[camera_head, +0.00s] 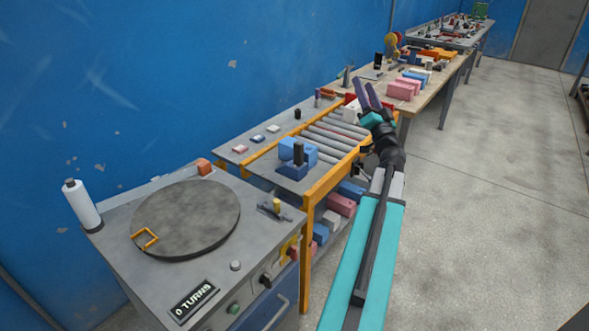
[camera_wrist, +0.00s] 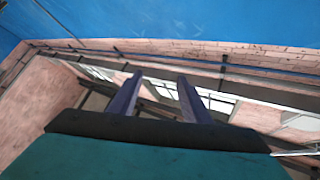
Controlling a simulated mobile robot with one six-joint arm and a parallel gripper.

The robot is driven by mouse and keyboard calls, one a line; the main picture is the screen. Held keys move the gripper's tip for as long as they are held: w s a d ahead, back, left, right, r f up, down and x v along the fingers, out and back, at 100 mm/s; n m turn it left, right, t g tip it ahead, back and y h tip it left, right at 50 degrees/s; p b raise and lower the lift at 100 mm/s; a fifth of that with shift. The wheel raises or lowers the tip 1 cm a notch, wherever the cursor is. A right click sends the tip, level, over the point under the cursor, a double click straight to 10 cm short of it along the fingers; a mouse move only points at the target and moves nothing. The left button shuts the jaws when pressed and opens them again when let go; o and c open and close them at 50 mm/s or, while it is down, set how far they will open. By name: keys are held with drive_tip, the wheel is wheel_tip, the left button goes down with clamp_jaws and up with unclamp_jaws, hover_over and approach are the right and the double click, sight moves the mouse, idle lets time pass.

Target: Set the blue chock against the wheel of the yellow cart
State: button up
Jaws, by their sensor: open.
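My gripper (camera_head: 362,84) is raised above the far end of the roller table, pointing up and away, with its two purple fingers apart. In the wrist view the fingers (camera_wrist: 160,80) have nothing between them. A dark blue piece (camera_head: 291,171) with a black upright post sits on the near end of the roller table, in front of a lighter blue block (camera_head: 310,153). It may be the blue chock, but I cannot tell for certain. I cannot make out a yellow cart or its wheel in either view.
The roller table (camera_head: 322,186) has an orange frame, with several coloured blocks beneath it. A grey cabinet with a round turntable (camera_head: 187,217) stands nearer. A wooden bench (camera_head: 440,74) with pink blocks (camera_head: 403,90) lies beyond. The floor (camera_head: 480,190) at right is clear.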

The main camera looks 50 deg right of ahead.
drive_tip(key=w+a+f+n+t+y+b, duration=0.1)
drive_tip(key=w+a+f+n+y, duration=0.2)
drive_tip(key=a+f+n+y, duration=0.25)
drive_tip(key=w+a+f+n+y+b, duration=0.1)
drive_tip(key=w+a+f+n+y, duration=0.25)
drive_tip(key=n+y, duration=0.25)
drive_tip(key=n+g+y+b, duration=0.3)
drive_tip(key=b, duration=0.1)
approach(302, 153)
drive_tip(key=w, duration=0.3)
drive_tip(key=shift+m, duration=0.25)
drive_tip(key=shift+d, duration=0.1)
drive_tip(key=shift+w+r, duration=0.1)
drive_tip(key=shift+w+a, duration=0.2)
drive_tip(key=shift+w, duration=1.9)
drive_tip(key=shift+w+a, duration=0.2)
drive_tip(key=shift+w, duration=1.9)
